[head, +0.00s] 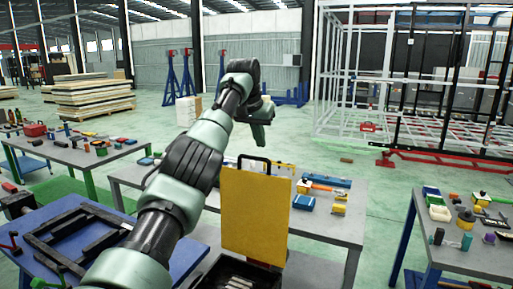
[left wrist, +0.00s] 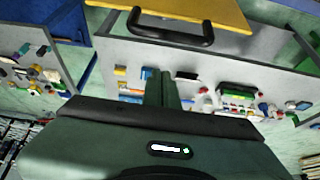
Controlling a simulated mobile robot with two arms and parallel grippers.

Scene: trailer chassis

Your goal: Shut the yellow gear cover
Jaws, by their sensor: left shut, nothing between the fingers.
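The yellow gear cover (head: 257,212) is a flat yellow panel standing upright, raised open, in the middle of the head view. Its black handle (head: 254,159) is on the top edge. Below it, the dark box interior (head: 240,274) shows partly at the bottom edge. My left gripper (head: 259,138) is above and beyond the cover, apart from the handle. In the left wrist view its fingers (left wrist: 161,76) are shut and empty. The handle (left wrist: 170,38) and the yellow cover edge (left wrist: 205,12) show ahead of them at the top. My right gripper is in neither view.
A grey table (head: 325,228) behind the cover holds small tools and blocks. A blue table (head: 180,240) with a black frame (head: 75,235) stands at left. Another table (head: 460,258) with parts is at right. Green floor (head: 390,200) lies open between the tables.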

